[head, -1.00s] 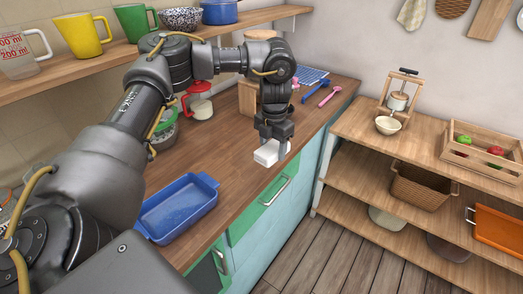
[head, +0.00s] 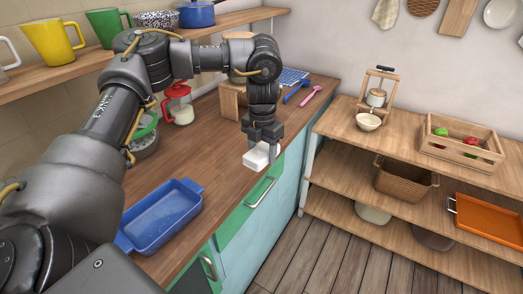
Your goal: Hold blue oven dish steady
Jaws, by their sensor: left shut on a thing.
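The blue oven dish (head: 165,214) is rectangular with a handle at each end. It sits upright and empty on the wooden counter (head: 202,160), near the front edge. My left gripper (head: 262,140) is well away from the dish, farther along the counter to the upper right. It points down and is shut on a small white block (head: 261,156), held at the counter's front edge above the green drawer. Whether the block touches the counter cannot be told. My right gripper is not in view.
A wall shelf holds a yellow mug (head: 54,41), a green mug (head: 107,25) and a blue pot (head: 197,13). A red-lidded jar (head: 178,104) stands behind my arm. Wooden shelves (head: 350,142) at right carry a crate (head: 461,143), basket (head: 403,181) and orange tray (head: 487,220).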

